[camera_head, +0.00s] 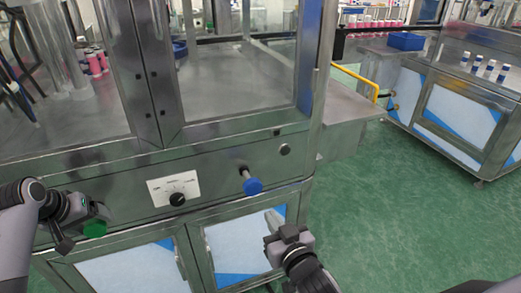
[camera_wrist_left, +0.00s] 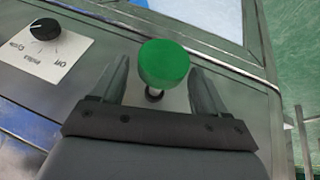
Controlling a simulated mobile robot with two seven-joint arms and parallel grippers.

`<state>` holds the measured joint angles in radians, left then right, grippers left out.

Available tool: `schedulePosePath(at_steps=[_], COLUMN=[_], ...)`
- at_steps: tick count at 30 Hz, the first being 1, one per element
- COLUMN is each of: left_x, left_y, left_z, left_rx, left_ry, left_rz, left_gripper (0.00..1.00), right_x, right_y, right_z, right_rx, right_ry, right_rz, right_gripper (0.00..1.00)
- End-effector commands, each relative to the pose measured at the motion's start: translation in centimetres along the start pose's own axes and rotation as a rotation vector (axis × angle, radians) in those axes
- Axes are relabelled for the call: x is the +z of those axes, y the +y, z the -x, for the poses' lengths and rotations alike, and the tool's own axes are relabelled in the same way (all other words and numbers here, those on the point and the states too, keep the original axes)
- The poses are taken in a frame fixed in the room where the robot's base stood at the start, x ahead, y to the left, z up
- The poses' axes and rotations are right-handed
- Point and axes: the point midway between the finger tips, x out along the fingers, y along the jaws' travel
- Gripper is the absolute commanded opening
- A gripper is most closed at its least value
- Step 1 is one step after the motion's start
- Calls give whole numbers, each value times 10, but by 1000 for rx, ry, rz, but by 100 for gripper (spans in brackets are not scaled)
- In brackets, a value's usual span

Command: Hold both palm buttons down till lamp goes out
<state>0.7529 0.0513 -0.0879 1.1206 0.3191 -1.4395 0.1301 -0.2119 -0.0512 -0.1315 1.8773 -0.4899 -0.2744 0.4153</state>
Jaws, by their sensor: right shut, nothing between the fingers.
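A green palm button (camera_head: 95,229) is at the left of the steel machine's front panel. It shows large in the left wrist view (camera_wrist_left: 163,64), a round cap on a short stem. My left gripper (camera_head: 88,210) is over it, and its fingers stand apart on either side of the cap. A blue palm button (camera_head: 252,186) sticks out farther right on the panel. My right gripper (camera_head: 284,236) is shut and empty, below and right of the blue button, apart from it. A small dark round fitting (camera_head: 285,149) is at the upper right; I cannot tell whether it is a lamp or lit.
A black selector knob (camera_head: 177,199) on a white label (camera_head: 160,190) sits between the buttons; it also shows in the left wrist view (camera_wrist_left: 44,29). Cabinet doors (camera_head: 140,268) lie below. Green floor (camera_head: 400,220) at the right is free. Another steel machine (camera_head: 455,110) stands beyond.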

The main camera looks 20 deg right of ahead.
Motion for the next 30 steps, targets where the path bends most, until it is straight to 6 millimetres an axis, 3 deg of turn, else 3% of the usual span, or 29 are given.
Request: schedulePosePath(at_steps=[14, 30], left_x=[3, 2], left_y=[-1, -1], left_z=[6, 98], left_rx=[0, -1], left_ry=[-10, -6], left_rz=[2, 1], left_gripper=[83, 83], right_x=[0, 0], right_y=[0, 0], right_z=[0, 0], right_rx=[0, 0], right_ry=[0, 0], right_rz=[0, 0], right_gripper=[0, 0])
